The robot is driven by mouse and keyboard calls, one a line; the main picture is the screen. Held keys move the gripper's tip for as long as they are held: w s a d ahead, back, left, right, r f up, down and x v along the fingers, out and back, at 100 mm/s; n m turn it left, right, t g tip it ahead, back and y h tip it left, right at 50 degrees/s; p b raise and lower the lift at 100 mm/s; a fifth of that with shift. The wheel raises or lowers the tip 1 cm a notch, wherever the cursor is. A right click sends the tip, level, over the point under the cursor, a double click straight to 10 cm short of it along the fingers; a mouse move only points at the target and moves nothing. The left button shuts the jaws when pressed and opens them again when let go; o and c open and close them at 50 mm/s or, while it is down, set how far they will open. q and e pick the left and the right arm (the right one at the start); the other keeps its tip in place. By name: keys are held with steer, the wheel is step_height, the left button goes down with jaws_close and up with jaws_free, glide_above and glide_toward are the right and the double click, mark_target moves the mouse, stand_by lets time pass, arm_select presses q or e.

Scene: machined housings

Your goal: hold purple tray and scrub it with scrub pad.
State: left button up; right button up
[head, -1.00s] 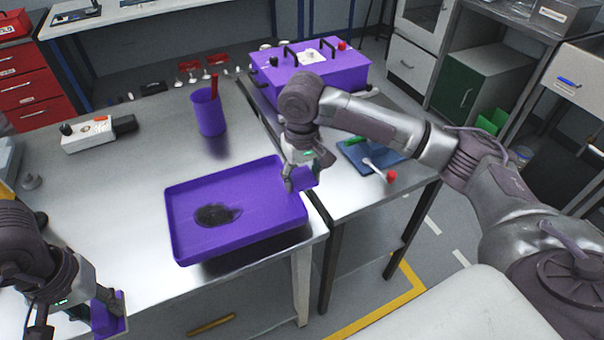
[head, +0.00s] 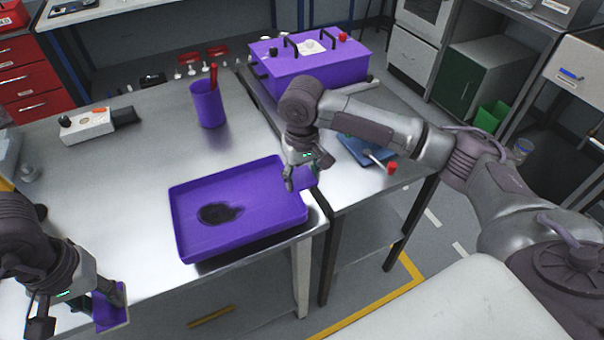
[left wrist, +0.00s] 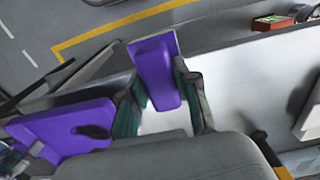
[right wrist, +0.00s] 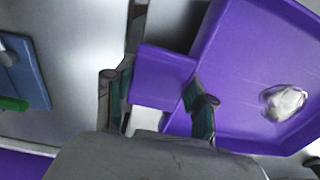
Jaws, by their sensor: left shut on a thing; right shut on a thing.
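The purple tray (head: 178,220) lies on the metal table near its front right edge, with a dark stain (head: 218,213) on its floor. My right gripper (head: 307,172) is at the tray's right side, shut on a flat purple tab there. In the right wrist view the tab (right wrist: 160,78) sits between the fingers beside the tray wall (right wrist: 205,50). My left gripper (head: 98,302) is left of the tray, apart from it, shut on the purple scrub pad (head: 110,312). The pad also shows between the fingers in the left wrist view (left wrist: 155,68).
A purple cup (head: 208,105) with a red-handled tool stands behind the tray. A purple box (head: 310,70) with black handles is at the back right. A blue board (head: 362,150) lies right of my right gripper. A white device (head: 87,126) is at the back left.

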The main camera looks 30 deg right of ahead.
arm_select(q)
steer(key=shift+f+b, duration=0.4)
arm_select(e)
steer(key=shift+f, duration=2.4)
steer(key=o, duration=1.4)
steer(key=shift+c, duration=0.2)
steer(key=c, duration=1.1)
